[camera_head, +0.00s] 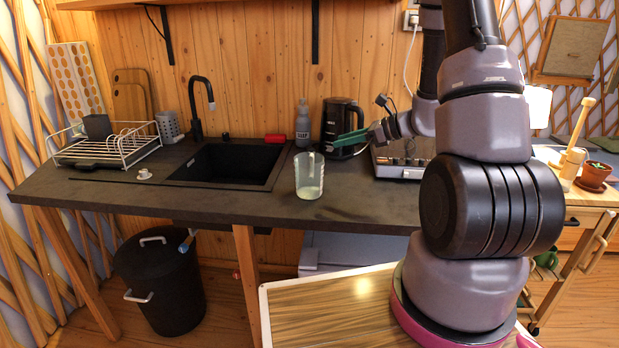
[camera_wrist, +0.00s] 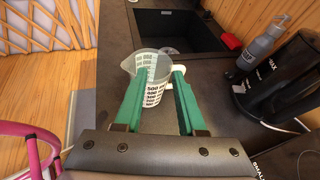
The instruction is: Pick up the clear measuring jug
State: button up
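The clear measuring jug (camera_head: 309,176) stands upright on the dark counter, in front of and to the right of the sink. In the wrist view the jug (camera_wrist: 154,93) shows beyond and between my green fingers, with dark printed marks on its side and its spout to the left. The fingers hide parts of its sides. My gripper (camera_head: 350,138) is up and to the right of the jug in the head view, apart from it. In the wrist view my gripper (camera_wrist: 159,73) is open, with nothing held between its fingers.
The black sink (camera_head: 228,165) lies behind and left of the jug. A black kettle (camera_head: 342,121), a grey bottle (camera_head: 302,124) and a red item (camera_head: 275,138) stand behind it. A dish rack (camera_head: 112,147) is at left. The counter left of the jug is mostly clear.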

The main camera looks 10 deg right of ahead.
aim_at(314, 155)
jog(key=shift+m+t+h, duration=0.3)
jog(key=shift+m+t, duration=0.3)
jog(key=shift+m, duration=0.3)
jog(key=shift+w+a+f, duration=0.95)
jog(key=shift+w+f, duration=0.2)
jog(key=shift+w, duration=0.1)
jog(key=shift+w+a+f, duration=0.95)
jog(key=shift+w+f, duration=0.15)
jog(key=shift+w, duration=0.15)
jog(key=shift+w+a+f, duration=0.95)
jog(key=shift+w+f, duration=0.2)
jog(key=shift+w, duration=0.1)
grip_shut()
jog(key=shift+s+f, duration=0.1)
